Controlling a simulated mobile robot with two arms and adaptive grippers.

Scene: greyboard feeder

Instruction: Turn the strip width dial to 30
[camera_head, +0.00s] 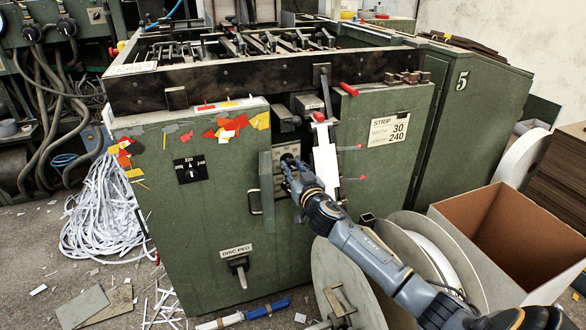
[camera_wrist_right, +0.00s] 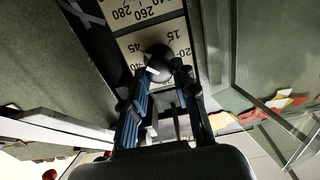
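In the right wrist view a round black knob (camera_wrist_right: 158,64) with a white mark sits on a pale scale plate (camera_wrist_right: 178,30). Numbers 15, 20, 40 and 45 show around the knob; its lower side is partly covered by my fingers. I cannot read which number the mark points at. My right gripper (camera_wrist_right: 162,74) has one finger on each side of the knob, tips close to it; contact is unclear. In the head view my right gripper (camera_head: 289,164) reaches into the narrow opening of the green machine (camera_head: 225,220). The white card (camera_head: 388,130) reads STRIP, 30 and 240. My left gripper is not in view.
An open narrow door (camera_head: 266,185) with a handle stands beside my right gripper. A black dial (camera_head: 190,170) marked 200 to 240 is on the front. A reel (camera_head: 345,285) and an open cardboard box (camera_head: 510,225) are near my right arm.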

